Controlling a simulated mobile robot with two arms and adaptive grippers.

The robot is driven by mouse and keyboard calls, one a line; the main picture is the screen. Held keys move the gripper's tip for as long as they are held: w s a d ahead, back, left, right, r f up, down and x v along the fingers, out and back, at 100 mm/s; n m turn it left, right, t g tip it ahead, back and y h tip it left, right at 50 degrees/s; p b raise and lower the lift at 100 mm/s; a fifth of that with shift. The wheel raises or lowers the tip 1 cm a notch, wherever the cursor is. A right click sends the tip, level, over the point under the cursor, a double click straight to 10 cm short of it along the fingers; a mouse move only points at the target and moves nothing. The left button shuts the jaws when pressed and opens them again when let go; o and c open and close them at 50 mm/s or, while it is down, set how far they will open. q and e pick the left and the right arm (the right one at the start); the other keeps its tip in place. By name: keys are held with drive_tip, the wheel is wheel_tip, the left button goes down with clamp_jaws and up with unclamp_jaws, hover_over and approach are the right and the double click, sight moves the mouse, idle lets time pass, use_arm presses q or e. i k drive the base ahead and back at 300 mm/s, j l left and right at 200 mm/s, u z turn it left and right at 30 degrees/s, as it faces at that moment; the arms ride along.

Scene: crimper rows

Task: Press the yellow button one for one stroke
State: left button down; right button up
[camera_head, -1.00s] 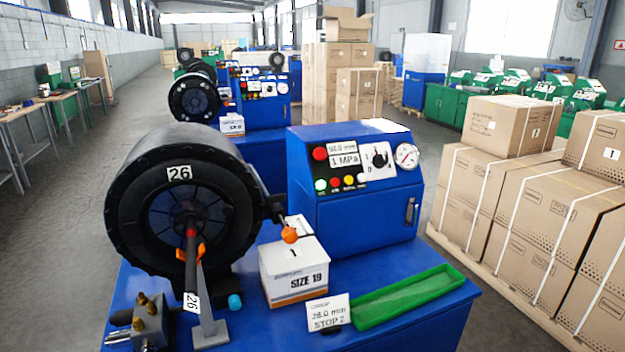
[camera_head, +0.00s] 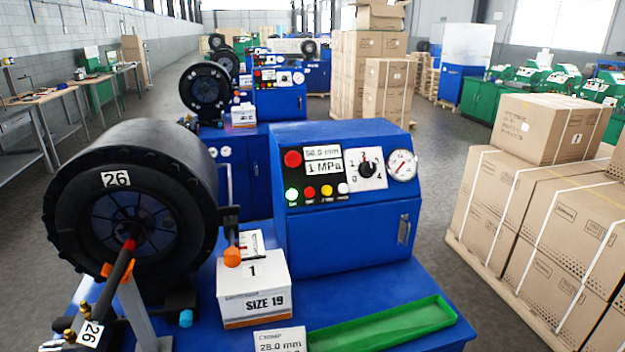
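The small yellow button (camera_head: 327,191) is on the black front panel of the nearest blue control box (camera_head: 345,239). A larger red button (camera_head: 293,158) is above the row. The panel's displays read 50.0 mm, not quite sharp, and 1 MPa. A dial (camera_head: 366,169) and a round gauge (camera_head: 402,165) are to the right. Neither of my grippers is in view, and nothing covers the buttons.
A black round crimper head (camera_head: 60,195) labelled 26 stands left of the control box. A SIZE 19 carton (camera_head: 253,288) and a green tray (camera_head: 385,325) are on the blue bench in front. Strapped cartons (camera_head: 545,220) stand at the right, with clear floor between.

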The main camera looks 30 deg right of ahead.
sight(326, 190)
drive_tip(key=l+u, duration=0.15)
drive_tip(key=l, duration=1.4)
drive_tip(key=k+l+u, duration=0.15)
drive_tip(key=l, duration=1.4)
